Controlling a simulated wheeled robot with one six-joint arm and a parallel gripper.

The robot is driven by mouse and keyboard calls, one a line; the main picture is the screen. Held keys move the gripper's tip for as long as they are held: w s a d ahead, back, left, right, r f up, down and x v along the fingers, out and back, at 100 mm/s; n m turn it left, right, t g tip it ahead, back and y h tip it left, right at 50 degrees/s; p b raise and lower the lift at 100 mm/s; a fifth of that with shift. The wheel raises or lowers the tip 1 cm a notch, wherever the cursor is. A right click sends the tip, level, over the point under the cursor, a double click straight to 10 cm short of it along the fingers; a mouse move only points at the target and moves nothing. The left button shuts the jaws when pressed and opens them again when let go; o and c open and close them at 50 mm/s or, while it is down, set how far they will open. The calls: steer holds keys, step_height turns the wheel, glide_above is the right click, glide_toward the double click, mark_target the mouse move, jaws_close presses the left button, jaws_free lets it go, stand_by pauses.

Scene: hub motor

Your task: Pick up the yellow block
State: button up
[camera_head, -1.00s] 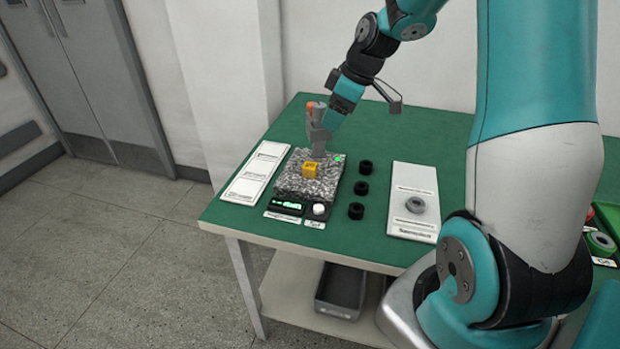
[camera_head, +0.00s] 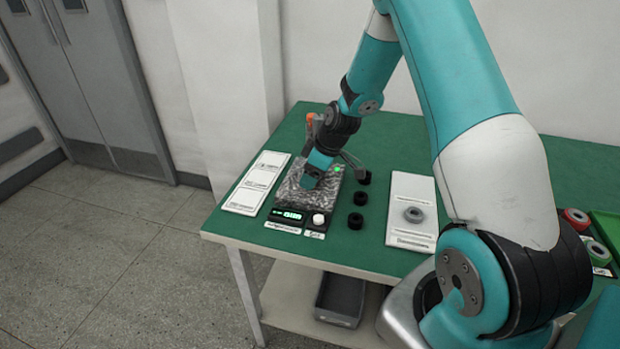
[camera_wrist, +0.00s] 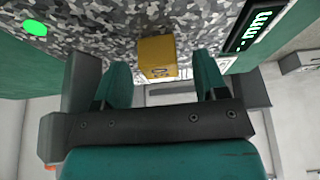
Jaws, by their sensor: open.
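The yellow block (camera_wrist: 157,57) shows in the wrist view on a speckled grey plate (camera_wrist: 95,25), with dark markings on its near face. My gripper (camera_wrist: 160,75) is open, and its two fingers stand apart to the left and right of the block. I cannot tell whether either finger touches it. In the head view my gripper (camera_head: 312,180) is low over the speckled plate (camera_head: 335,192), and my arm hides the block there.
A display panel (camera_head: 291,215) with a white knob (camera_head: 319,219) fronts the plate. A white card (camera_head: 255,184) lies to its left. Several black rings (camera_head: 360,198) and a white board with a grey ring (camera_head: 414,214) are right. Green table (camera_head: 380,252) is bare in front.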

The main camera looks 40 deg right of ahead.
steer(key=shift+f, duration=0.25)
steer(key=c, duration=1.2)
steer(key=shift+o, duration=0.2)
steer(key=shift+r, duration=0.15)
